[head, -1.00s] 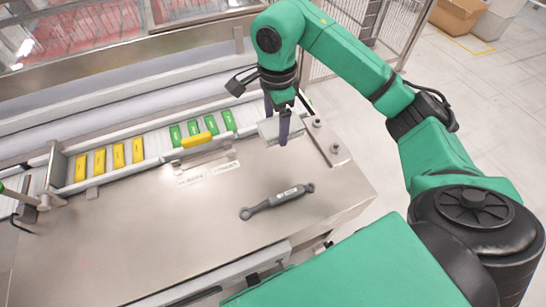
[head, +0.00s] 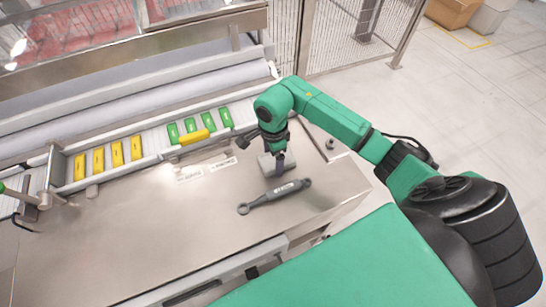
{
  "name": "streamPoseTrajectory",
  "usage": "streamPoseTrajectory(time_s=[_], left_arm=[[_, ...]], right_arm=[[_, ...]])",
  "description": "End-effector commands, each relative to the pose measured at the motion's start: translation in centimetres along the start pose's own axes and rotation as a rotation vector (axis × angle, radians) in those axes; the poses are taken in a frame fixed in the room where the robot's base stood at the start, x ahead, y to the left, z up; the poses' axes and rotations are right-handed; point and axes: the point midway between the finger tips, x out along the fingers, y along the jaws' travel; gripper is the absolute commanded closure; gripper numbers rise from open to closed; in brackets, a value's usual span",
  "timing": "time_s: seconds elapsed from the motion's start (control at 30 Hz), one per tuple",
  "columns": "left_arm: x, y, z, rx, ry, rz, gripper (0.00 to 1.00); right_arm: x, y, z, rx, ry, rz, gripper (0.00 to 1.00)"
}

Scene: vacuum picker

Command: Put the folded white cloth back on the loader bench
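The folded white cloth (head: 267,166) shows as a small pale block at my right gripper (head: 279,163), over the right part of the steel loader bench (head: 130,225). The dark fingers of the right gripper point down and appear closed on the cloth, with one finger in front of it. The cloth is low, close to the bench top; I cannot tell if it touches.
A dark grey wrench-like tool (head: 275,197) lies just in front of the cloth. Behind runs a rail track (head: 152,142) with yellow and green packs; one yellow pack (head: 194,137) lies across its front edge. Bolts stand at the bench's right end. The bench's left and middle are clear.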

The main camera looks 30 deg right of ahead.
Motion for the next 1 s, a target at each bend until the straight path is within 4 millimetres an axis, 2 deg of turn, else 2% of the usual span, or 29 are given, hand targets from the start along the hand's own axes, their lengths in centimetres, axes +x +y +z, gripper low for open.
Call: streamPoseTrajectory(time_s=[0.27,0.33,0.43,0.57,0.73,0.83,1.0], left_arm=[[-0.1,0.0,0.1,0.001,-0.002,0.000,0.53],[-0.4,0.0,0.1,0.001,-0.003,0.000,0.53],[0.4,0.0,0.2,0.001,-0.003,0.000,0.53],[1.4,0.1,0.3,0.000,-0.003,0.000,0.53],[2.8,0.1,0.4,0.000,-0.003,0.000,0.53],[2.5,0.1,0.4,0.000,-0.003,0.000,0.53],[2.4,0.1,0.4,-0.001,-0.003,0.000,0.53]], right_arm=[[-0.2,0.0,0.0,0.000,0.000,0.000,0.00],[-0.5,0.0,0.0,0.001,0.000,-0.001,0.00],[-1.4,-0.2,-0.1,0.001,0.001,-0.005,0.00],[-4.0,-0.2,-0.1,0.000,0.001,-0.008,0.00],[-8.6,-0.2,0.0,0.001,0.000,-0.009,0.00],[-11.1,-0.1,-0.1,0.001,0.002,-0.005,0.00],[-12.3,0.0,0.0,0.001,0.000,0.000,0.00]])
